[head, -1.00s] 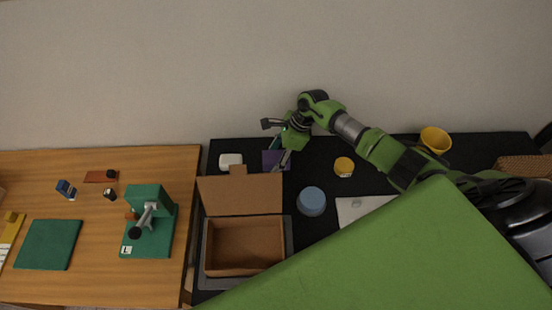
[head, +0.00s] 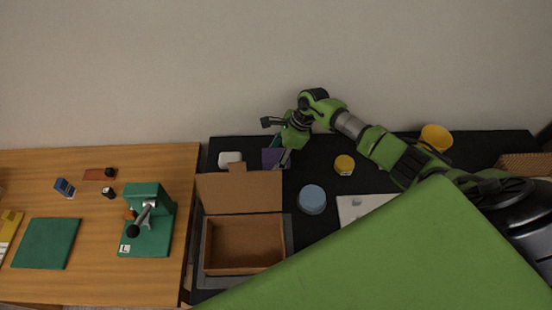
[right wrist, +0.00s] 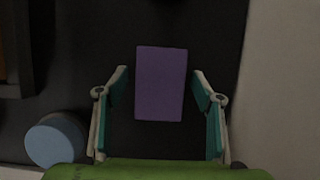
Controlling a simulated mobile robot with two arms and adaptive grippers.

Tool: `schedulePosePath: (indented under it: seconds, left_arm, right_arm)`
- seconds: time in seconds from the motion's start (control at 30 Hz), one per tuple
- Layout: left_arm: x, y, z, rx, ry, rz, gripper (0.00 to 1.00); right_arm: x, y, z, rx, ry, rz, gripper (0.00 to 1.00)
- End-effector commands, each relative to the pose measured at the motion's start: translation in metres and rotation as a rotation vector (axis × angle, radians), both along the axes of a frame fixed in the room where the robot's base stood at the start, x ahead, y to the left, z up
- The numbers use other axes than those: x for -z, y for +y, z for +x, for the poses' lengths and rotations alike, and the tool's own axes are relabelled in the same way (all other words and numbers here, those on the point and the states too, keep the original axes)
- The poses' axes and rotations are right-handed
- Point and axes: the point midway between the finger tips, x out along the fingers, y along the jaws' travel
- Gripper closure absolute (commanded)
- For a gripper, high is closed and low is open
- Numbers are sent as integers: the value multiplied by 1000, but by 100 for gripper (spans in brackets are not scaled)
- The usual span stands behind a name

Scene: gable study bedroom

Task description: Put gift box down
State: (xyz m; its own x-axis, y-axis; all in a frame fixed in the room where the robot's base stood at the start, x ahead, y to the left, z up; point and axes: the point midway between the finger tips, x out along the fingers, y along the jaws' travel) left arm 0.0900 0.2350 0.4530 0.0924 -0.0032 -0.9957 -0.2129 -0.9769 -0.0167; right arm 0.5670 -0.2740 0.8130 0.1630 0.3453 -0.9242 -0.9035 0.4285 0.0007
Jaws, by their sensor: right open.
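A plain purple box (head: 272,158), the likely gift box, rests on the black tabletop near the wall, behind the raised lid of a brown box. In the right wrist view the purple box (right wrist: 161,84) lies between and beyond the spread fingers, with dark gaps on both sides. My right gripper (head: 277,141) is open above it, and its fingers partly cover it in the head view. The fingers do not appear to touch it. My left gripper is not in view.
The open brown box (head: 244,244) is empty. A blue round container (head: 312,199), a yellow cup (head: 344,165), a white item (head: 230,159) and a yellow bowl (head: 436,138) stand nearby. A wooden desk (head: 95,215) with a green press (head: 148,220) is at left.

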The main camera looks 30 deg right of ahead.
Motion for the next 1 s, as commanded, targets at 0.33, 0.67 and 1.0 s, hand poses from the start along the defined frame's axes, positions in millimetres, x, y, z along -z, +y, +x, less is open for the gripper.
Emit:
schedulePosePath:
  seconds: [0.33, 0.67, 1.0]
  left_arm:
    - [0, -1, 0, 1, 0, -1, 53]
    - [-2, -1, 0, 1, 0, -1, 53]
    - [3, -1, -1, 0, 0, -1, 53]
  right_arm:
    - [0, 0, 0, 0, 0, 0, 80]
    - [-2, 0, 1, 0, -1, 1, 87]
    - [-43, -2, 3, -2, -9, -2, 87]
